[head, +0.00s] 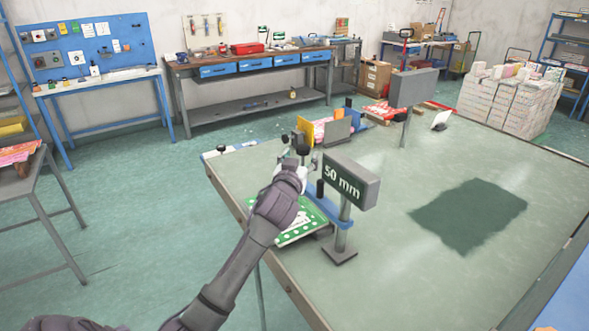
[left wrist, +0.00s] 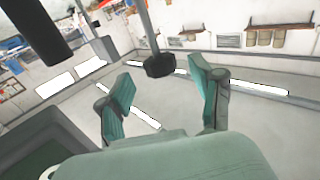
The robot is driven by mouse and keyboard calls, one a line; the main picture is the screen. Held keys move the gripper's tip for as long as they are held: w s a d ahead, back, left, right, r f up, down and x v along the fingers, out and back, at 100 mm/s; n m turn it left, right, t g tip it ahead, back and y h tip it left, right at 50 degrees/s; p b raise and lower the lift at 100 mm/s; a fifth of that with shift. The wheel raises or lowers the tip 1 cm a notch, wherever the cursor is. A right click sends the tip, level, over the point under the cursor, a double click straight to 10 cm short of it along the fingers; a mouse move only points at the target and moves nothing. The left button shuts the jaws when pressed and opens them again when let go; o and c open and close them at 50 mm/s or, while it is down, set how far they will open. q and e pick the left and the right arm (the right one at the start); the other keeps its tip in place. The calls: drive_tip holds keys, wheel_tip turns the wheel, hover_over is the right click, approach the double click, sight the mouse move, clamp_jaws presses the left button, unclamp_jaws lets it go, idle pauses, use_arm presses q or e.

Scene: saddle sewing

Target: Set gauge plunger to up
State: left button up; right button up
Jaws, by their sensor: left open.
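The gauge stands near the left edge of the table, with a grey "50 mm" sign (head: 350,183), a post, a blue bracket (head: 328,212) and a flat dark base (head: 339,252). A short dark cylinder (head: 320,188) stands at the bracket beside my gripper. My left gripper (head: 301,160) is just left of the sign, its fingers partly hidden. In the left wrist view the fingers (left wrist: 163,92) are spread, with a dark knob on a thin rod (left wrist: 160,65) showing between their tips. I cannot tell whether this is the plunger, or whether they touch it. My right gripper is out of view.
A green card with white dots (head: 302,227) lies under the bracket. A yellow piece (head: 306,128) and a grey panel (head: 337,131) stand behind my gripper. Another grey sign (head: 413,88) stands farther back.

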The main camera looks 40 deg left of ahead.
use_arm(q)
drive_tip(key=v, duration=0.7)
drive_tip(key=shift+s, duration=0.3)
